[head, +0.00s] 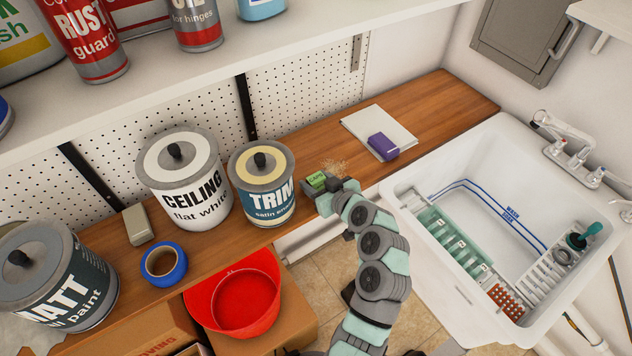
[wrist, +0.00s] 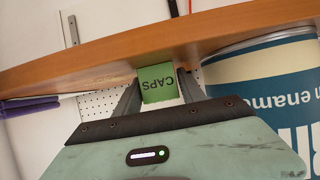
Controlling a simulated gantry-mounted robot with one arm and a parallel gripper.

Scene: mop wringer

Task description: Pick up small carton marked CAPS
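My gripper (head: 330,192) is at the carton, reaching over the counter's front edge. In the wrist view, the carton (wrist: 157,82) shows between the two fingers of my gripper (wrist: 158,88), its lettering upside down. One finger lies along each side, and the carton fills nearly all the space between them. I cannot tell whether the fingers press on it. The carton's lower end is close to the counter in the picture.
The TRIM can (head: 262,184) stands close to the carton's left, with the CEILING can (head: 185,178) beyond it. A white pad (head: 362,122) and purple block (head: 383,147) lie to the right. A shelf (head: 270,52) overhangs the counter (head: 440,100). A sink (head: 500,130) is at right.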

